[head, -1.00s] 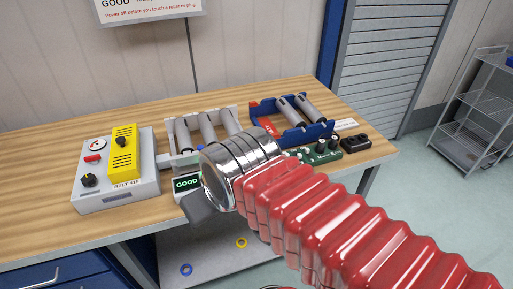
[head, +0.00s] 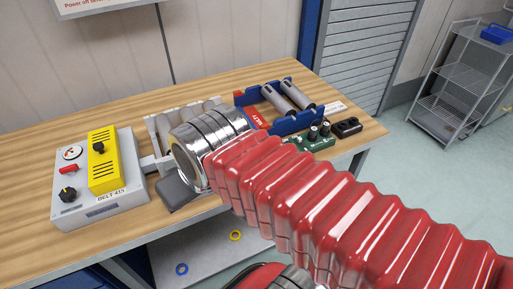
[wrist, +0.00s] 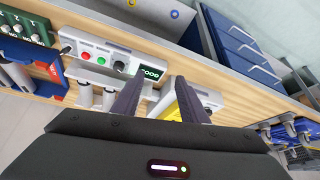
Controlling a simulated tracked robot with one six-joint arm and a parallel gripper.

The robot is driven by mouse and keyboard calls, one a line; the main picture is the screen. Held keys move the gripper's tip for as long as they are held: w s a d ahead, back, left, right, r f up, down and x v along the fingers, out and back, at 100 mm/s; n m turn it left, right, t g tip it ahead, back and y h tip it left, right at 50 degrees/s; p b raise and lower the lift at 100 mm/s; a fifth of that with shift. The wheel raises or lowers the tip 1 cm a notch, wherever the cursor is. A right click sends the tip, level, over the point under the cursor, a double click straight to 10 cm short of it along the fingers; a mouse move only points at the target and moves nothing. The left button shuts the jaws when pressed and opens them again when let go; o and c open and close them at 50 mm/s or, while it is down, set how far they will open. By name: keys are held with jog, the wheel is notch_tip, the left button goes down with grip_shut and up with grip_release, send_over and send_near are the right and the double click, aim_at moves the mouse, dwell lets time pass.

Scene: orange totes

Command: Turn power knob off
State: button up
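A grey box labelled BELT 415 (head: 102,212) sits at the left of the bench in the head view. It carries a black knob (head: 69,194), a red switch (head: 68,170), a dial and a yellow module (head: 104,172) with another black knob. In the wrist view, a white panel (wrist: 97,50) has red and green buttons, a black knob (wrist: 119,66) and a display (wrist: 151,73) reading GOOD. My gripper (wrist: 158,88) is open and empty, its fingers pointing toward the bench. The yellow module (wrist: 176,108) is partly hidden behind the right finger. My arm hides the display in the head view.
Blue and yellow rings lie on the lower shelf. Bench space (head: 75,115) behind the grey box is bare.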

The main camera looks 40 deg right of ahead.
jog(key=shift+o, duration=0.6)
jog(key=shift+w+d+m, duration=0.15)
jog(key=shift+d+m, duration=0.05)
jog(key=shift+m, duration=0.1)
jog(key=w+d+m+g+y, duration=0.1)
jog(key=w+d+m, duration=0.1)
jog(key=d+m, duration=1.2)
jog(key=w+d+f+m+y, duration=0.1)
jog(key=w+d+m, duration=0.2)
jog(key=d+m, duration=1.2)
jog(key=shift+d+m+g, duration=0.3)
jog(key=shift+d+g, duration=0.1)
jog(key=shift+f, duration=0.1)
jog(key=x, duration=1.3)
jog(key=shift+w+a+f, duration=0.15)
jog(key=shift+f, duration=0.15)
jog(key=shift+c, duration=0.3)
